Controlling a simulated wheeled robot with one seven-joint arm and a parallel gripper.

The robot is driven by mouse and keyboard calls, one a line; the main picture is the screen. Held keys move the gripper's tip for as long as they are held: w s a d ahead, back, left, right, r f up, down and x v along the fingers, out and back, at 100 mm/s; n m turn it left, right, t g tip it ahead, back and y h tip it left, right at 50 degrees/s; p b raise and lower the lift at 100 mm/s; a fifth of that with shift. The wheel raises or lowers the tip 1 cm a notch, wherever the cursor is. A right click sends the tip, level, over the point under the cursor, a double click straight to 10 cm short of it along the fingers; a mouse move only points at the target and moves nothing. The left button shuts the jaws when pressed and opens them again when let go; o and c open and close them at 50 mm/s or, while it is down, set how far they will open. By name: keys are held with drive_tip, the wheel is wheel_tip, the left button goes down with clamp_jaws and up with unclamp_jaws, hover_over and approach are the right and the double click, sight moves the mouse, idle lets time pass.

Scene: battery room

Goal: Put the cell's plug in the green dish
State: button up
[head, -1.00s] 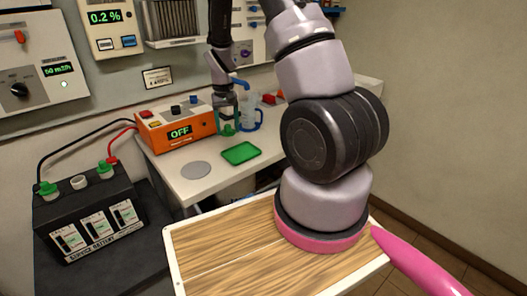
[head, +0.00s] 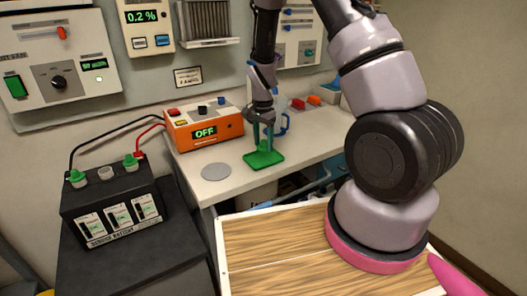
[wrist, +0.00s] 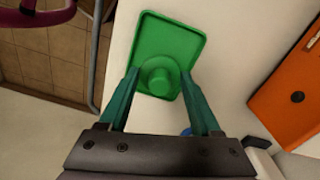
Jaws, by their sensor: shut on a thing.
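The green plug (wrist: 157,77) is between the teal fingertips of my gripper (wrist: 158,82), which is shut on it. The green dish (wrist: 180,38) is a shallow square tray directly below the plug; I cannot tell whether the plug touches its floor. In the head view, my gripper (head: 263,143) points down over the dish (head: 276,159) on the white bench. The black service battery (head: 112,205) stands at the left.
An orange unit (head: 204,126) reading OFF stands behind the dish, with red and black leads to the battery. A grey disc (head: 216,171) lies left of the dish. A blue-handled jug (head: 282,125) is close behind my gripper. A wooden board (head: 270,245) is in front.

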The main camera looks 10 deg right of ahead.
sight(263, 147)
drive_tip(key=shift+f, duration=1.8)
drive_tip(key=shift+f, duration=0.1)
drive_tip(key=o, duration=1)
drive_tip(key=shift+o, duration=0.2)
